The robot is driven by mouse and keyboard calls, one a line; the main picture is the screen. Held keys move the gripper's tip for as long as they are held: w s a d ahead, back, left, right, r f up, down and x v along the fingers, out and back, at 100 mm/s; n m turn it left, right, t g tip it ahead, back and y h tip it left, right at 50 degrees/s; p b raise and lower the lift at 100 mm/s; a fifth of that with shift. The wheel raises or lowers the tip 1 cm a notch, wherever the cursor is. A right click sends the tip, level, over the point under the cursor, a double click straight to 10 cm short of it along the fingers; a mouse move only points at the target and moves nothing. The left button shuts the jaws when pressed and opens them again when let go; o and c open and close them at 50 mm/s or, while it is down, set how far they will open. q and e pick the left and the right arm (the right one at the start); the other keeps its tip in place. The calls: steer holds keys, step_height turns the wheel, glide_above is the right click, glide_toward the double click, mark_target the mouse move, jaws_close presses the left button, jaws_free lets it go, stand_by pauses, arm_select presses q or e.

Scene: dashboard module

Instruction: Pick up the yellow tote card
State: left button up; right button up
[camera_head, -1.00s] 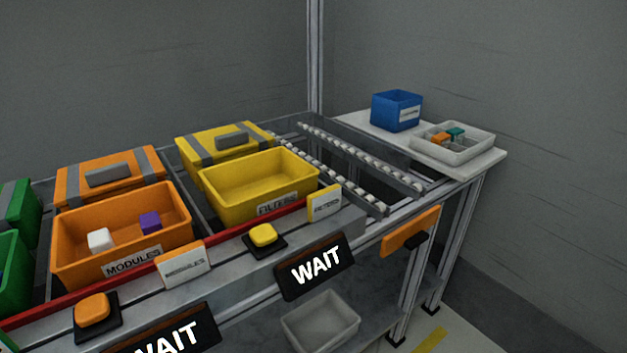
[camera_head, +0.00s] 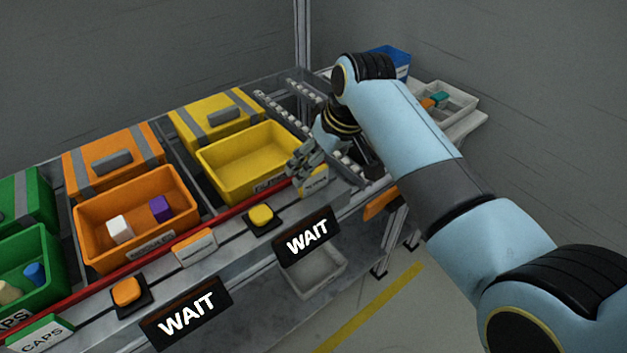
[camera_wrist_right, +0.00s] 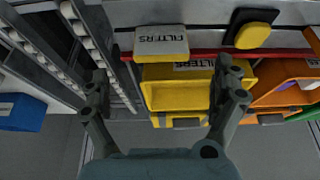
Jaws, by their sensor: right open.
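The yellow tote card (camera_head: 316,182) is a small white and yellow label card standing on the rail in front of the yellow tote (camera_head: 236,180). The gripper partly covers it in the head view. In the right wrist view the card (camera_wrist_right: 161,43) reads FILTERS and shows beyond the fingertips. My right gripper (camera_head: 303,163) is at the card's upper left in the head view. In the wrist view the right gripper (camera_wrist_right: 164,80) has its fingers spread wide with nothing between them; contact with the card cannot be told. My left gripper is out of view.
An orange tote (camera_head: 92,226) with a white and a purple block stands left of the yellow one. A yellow button (camera_head: 261,214) and a WAIT sign (camera_head: 308,238) are near the card. A roller track (camera_head: 350,167) lies to the right. A red rail (camera_head: 235,211) runs before the totes.

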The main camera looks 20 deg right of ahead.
mark_target(315, 173)
steer(key=x, duration=0.6)
steer(key=shift+s+f+b, duration=0.1)
steer(key=shift+b, duration=0.25)
steer(key=shift+c, duration=0.4)
steer(key=c, duration=1)
